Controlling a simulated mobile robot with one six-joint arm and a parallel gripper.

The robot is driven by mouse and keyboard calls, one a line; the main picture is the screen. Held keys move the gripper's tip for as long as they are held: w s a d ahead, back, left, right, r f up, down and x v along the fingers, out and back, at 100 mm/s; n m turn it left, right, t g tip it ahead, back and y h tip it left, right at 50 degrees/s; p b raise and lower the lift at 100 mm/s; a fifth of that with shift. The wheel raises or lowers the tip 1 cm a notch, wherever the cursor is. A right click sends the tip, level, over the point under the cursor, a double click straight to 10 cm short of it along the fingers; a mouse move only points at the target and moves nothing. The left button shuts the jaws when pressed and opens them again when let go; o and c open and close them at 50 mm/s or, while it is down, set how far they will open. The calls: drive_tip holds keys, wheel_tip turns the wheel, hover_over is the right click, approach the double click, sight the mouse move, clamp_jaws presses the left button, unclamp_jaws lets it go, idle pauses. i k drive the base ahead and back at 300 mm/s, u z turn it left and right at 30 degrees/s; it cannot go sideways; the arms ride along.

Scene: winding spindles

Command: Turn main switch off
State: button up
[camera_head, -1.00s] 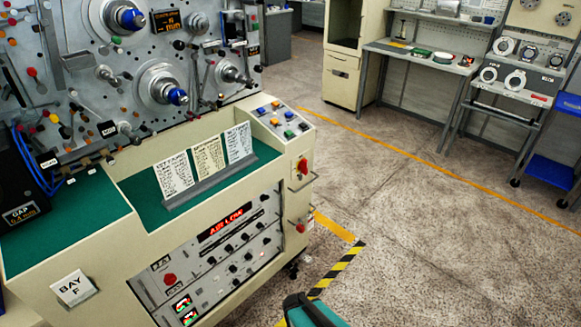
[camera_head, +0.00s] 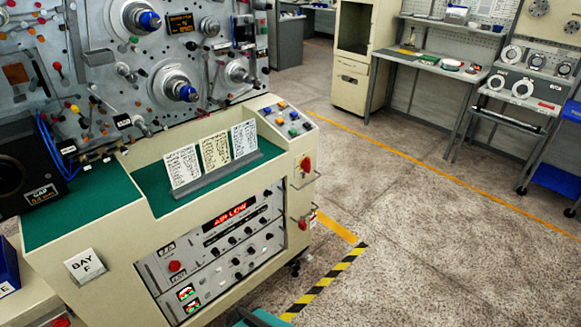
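The control console marked BAY F (camera_head: 110,285) stands at the left of the head view. On its narrow right end sits a red rotary switch (camera_head: 305,164) on a pale plate, which looks like the main switch. Its label and setting are too small to read. A smaller red handle (camera_head: 302,225) is lower on the same end. A round red button (camera_head: 174,266) is on the front panel, whose display (camera_head: 230,212) glows red and seems to read AIR LOW. My gripper is not in view; only a teal and dark piece, probably mine, shows at the bottom edge.
A winding machine face (camera_head: 100,75) with spindles and levers rises behind the console. A yellow-black floor stripe (camera_head: 325,283) runs beside its right end. Open floor (camera_head: 430,230) lies to the right. A workbench (camera_head: 425,62) and a blue cart (camera_head: 555,177) stand farther back.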

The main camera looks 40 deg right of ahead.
sight(306, 163)
drive_tip(key=u, duration=0.9)
drive_tip(key=k, duration=1.45)
drive_tip(key=z, duration=0.9)
drive_tip(key=i, duration=1.55)
drive_tip(key=u, duration=0.3)
